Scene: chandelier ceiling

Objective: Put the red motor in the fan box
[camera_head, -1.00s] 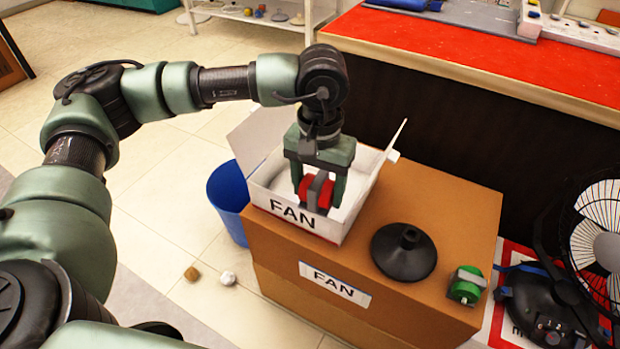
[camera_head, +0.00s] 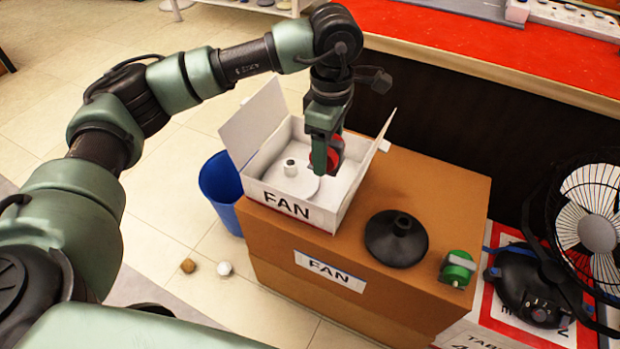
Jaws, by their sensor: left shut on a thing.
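The red motor (camera_head: 333,152) is in my left gripper (camera_head: 325,160), which is shut on it. The gripper points down over the right part of the fan box and partly hides the motor. The white fan box (camera_head: 286,208) stands on a brown cardboard box with its flaps open and "FAN" on its front. A white round part with a short stub (camera_head: 290,178) lies inside it, on the left. I cannot tell whether the motor touches the box floor. My right gripper is not in view.
The brown box (camera_head: 425,180) also carries a black cone-shaped base (camera_head: 396,238) and a green motor (camera_head: 457,268). A blue bin (camera_head: 222,190) stands left of it. A black fan (camera_head: 595,220) is at the right. A red-topped counter (camera_head: 480,45) runs behind.

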